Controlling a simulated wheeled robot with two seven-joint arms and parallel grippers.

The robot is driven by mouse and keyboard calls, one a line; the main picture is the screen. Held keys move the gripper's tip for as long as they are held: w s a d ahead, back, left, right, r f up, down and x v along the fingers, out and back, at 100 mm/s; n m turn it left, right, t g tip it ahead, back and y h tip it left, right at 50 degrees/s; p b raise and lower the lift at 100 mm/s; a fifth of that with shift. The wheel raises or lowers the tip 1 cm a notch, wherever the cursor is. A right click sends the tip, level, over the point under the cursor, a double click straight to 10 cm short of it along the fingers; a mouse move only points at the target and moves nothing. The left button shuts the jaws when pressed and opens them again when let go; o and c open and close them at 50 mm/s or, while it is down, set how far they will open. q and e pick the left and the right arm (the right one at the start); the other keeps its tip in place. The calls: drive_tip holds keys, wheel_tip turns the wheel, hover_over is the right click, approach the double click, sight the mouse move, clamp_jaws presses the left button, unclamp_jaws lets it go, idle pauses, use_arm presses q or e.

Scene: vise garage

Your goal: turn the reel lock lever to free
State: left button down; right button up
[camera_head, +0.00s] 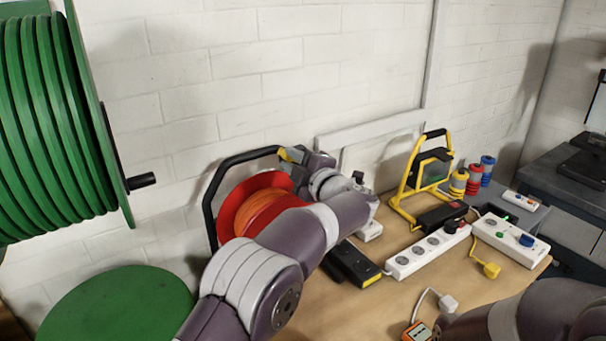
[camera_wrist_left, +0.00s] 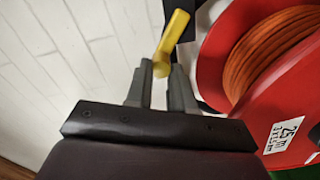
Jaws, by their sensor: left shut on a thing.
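The red cable reel (camera_head: 234,207) with orange cable stands in a black frame (camera_head: 209,198) at the back of the workbench, near the wall. It also fills the right of the left wrist view (camera_wrist_left: 215,62). The yellow lock lever (camera_wrist_left: 171,40) sits on a dark mount beside the reel and slants down between my left fingers. In the head view only a small yellow part of the lever (camera_head: 286,156) shows. My left gripper (camera_wrist_left: 163,78) is shut on the lever near its lower end. My right gripper is out of view; only my right arm shows at the lower right.
The workbench (camera_head: 345,310) holds white power strips (camera_head: 428,252), a yellow-framed work lamp (camera_head: 403,187), a black box (camera_head: 352,262) and an orange meter (camera_head: 416,332) to the right. A large green hose reel (camera_head: 60,120) hangs at the left, above a round green top (camera_head: 120,308).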

use_arm(q)
drive_tip(key=n+b, duration=0.1)
drive_tip(key=f+n+b, duration=0.1)
drive_tip(key=b, duration=0.1)
drive_tip(key=shift+s+a+f+n, duration=0.15)
drive_tip(key=shift+n, duration=0.25)
drive_tip(key=shift+b, duration=0.3)
drive_tip(key=c, duration=1.3)
unclamp_jaws()
drive_tip(key=shift+c, duration=0.2)
drive_tip(key=o, duration=0.4)
drive_tip(key=shift+c, duration=0.2)
drive_tip(key=b+v, duration=0.2)
drive_tip(key=v, duration=1)
drive_tip(key=shift+d, duration=0.5)
